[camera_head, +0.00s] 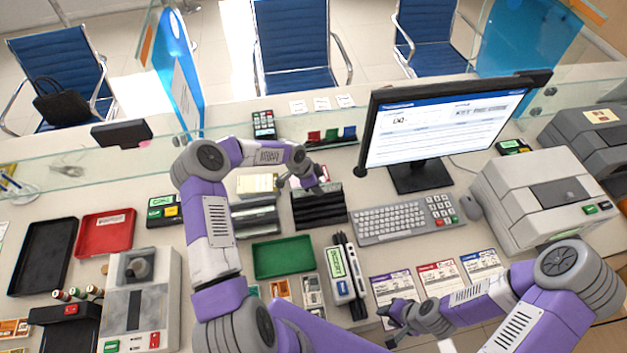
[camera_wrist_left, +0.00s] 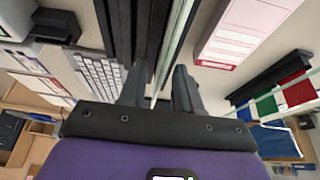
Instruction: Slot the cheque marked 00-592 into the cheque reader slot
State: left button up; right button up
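Three cheques (camera_head: 395,287) (camera_head: 438,278) (camera_head: 481,265) lie side by side on the counter; their numbers are too small to read. The cheque reader (camera_head: 345,275), a narrow white unit with a green label and a long dark slot, stands left of them. My right gripper (camera_head: 390,322) is low over the front of the leftmost cheque, fingers apart, holding nothing visible. My left gripper (camera_head: 303,184) is at the black slotted rack (camera_head: 319,208). In the left wrist view its fingers (camera_wrist_left: 158,88) are apart, with a thin pale upright edge between them that I cannot identify.
A keyboard (camera_head: 408,219) and monitor (camera_head: 440,125) stand behind the cheques. A large grey machine (camera_head: 540,200) is at right. A green tray (camera_head: 284,257) lies left of the reader. A glass screen (camera_head: 80,165) runs along the back.

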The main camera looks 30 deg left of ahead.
pick_arm(q)
jog(key=shift+w+f, duration=0.1)
jog(key=shift+f, duration=0.05)
jog(key=shift+c, duration=0.3)
grip_shut()
pick_arm(e)
jog(key=shift+r, duration=0.1)
